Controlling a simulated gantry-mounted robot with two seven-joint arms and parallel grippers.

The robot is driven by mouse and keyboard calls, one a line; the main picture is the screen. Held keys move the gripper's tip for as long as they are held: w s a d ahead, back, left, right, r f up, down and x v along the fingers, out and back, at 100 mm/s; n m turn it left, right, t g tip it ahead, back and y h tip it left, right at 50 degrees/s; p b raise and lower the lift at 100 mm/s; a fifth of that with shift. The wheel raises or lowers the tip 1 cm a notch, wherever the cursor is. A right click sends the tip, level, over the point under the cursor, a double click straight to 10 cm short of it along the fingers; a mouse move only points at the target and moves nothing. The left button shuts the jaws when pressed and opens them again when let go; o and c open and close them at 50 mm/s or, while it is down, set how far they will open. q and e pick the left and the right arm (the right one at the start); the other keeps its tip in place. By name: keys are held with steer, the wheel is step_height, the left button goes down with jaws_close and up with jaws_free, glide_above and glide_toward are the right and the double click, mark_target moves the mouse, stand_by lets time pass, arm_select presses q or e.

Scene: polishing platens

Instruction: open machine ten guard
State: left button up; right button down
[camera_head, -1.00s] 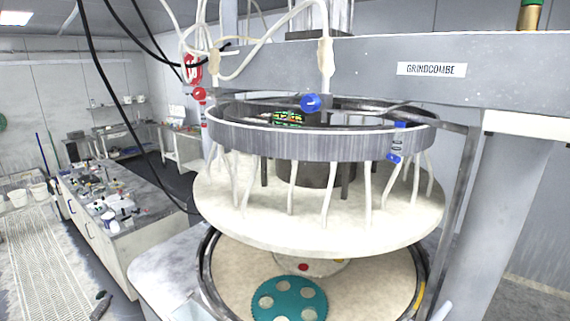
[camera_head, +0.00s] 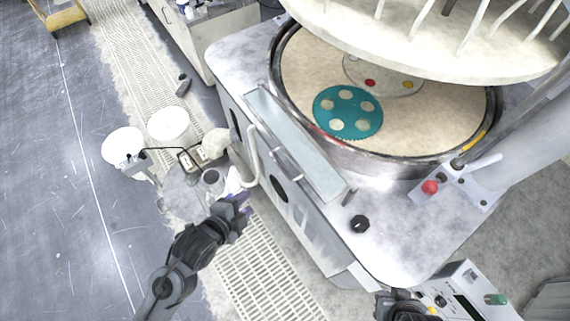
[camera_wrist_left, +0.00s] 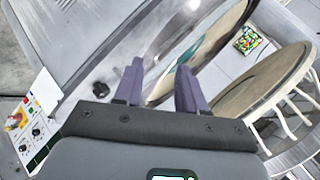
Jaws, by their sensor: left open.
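The polishing machine (camera_head: 236,68) stands on the right in the head view. A long pale translucent panel (camera_head: 312,172), which looks like its guard, lies along the front edge beside the round platen (camera_head: 440,134). It has a thin bar on it. A white curved handle (camera_head: 251,165) is at its left. No machine number is readable. My left gripper (camera_head: 243,203) is open and empty, low in front of the machine, apart from panel and handle. In the left wrist view its two purple fingers (camera_wrist_left: 160,78) are spread. A dark part of my right arm (camera_head: 400,305) shows at the bottom edge.
A teal carrier disc (camera_head: 348,112) lies on the platen, under the raised upper plate (camera_head: 420,35). A red button (camera_head: 430,187) and a black knob (camera_head: 360,224) sit on the machine top. White buckets (camera_head: 168,126) stand on the floor at left. Floor grating (camera_head: 262,275) runs in front.

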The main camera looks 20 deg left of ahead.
arm_select(q)
steer(key=w+d+f+m+t+h+b, duration=0.1)
steer(key=w+d+f+m+t+b, duration=0.15)
steer(key=w+f+m+b, duration=0.3)
steer(key=m+t+h+b, duration=0.1)
steer(key=t+b, duration=0.1)
steer(key=b, duration=0.7)
glide_toward(282, 166)
steer(key=w+f, duration=0.1)
steer(key=w, duration=0.1)
steer(key=x, duration=0.8)
steer(key=shift+w+d+f+p, duration=0.1)
steer(key=shift+d+p, duration=0.1)
steer(key=shift+p, duration=0.15)
steer(key=shift+w+d+f, duration=0.15)
steer(key=shift+w+d, duration=0.05)
steer(key=shift+w, duration=0.4)
arm_select(e)
step_height(282, 166, down, 17)
steer(key=shift+f, duration=0.2)
steer(key=shift+d, duration=0.15)
arm_select(q)
steer(key=c, duration=0.7)
steer(key=shift+f, duration=0.1)
jaws_close()
steer(key=shift+f, duration=0.1)
